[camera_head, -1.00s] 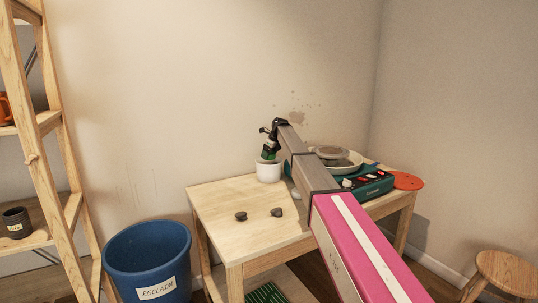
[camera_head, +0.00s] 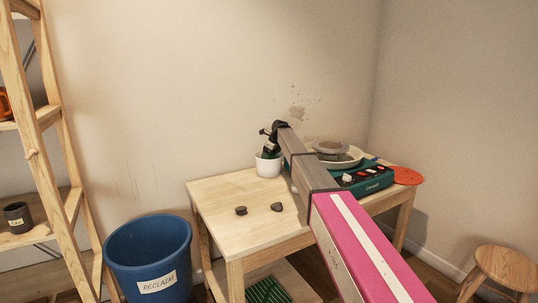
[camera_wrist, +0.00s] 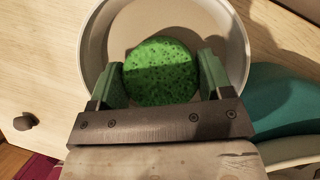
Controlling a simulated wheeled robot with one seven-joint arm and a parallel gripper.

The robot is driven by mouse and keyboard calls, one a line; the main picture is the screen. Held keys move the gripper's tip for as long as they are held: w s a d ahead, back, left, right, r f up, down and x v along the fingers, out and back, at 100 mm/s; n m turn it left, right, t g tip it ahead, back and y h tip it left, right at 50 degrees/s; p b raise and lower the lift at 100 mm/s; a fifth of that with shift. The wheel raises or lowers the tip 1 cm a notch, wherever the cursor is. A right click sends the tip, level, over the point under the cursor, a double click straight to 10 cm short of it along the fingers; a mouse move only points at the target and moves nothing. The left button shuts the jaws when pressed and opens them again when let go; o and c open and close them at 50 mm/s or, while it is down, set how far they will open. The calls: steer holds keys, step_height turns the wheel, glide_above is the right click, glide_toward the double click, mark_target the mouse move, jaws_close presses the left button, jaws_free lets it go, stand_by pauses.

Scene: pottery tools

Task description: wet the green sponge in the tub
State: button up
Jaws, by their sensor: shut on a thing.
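The green sponge (camera_wrist: 160,70) is round and pitted, and it sits between the two fingers of my gripper (camera_wrist: 162,84) in the wrist view. My gripper is shut on it. The tub (camera_head: 268,166) is a small white round container at the back of the wooden table. Its pale rim (camera_wrist: 239,55) surrounds the sponge in the wrist view, and the sponge is down inside it. In the head view my gripper (camera_head: 268,150) points down into the tub, and the sponge is hidden there. I cannot tell the water level.
A teal pottery wheel (camera_head: 365,180) with a pale basin stands right of the tub, near my arm. Two dark lumps (camera_head: 241,210) (camera_head: 277,207) lie on the table (camera_head: 225,195). A blue reclaim bucket (camera_head: 150,250) stands on the floor at left.

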steer(key=shift+f, duration=1.35)
steer(key=shift+r, duration=0.1)
stand_by(0.5)
steer(key=shift+r, duration=5.4)
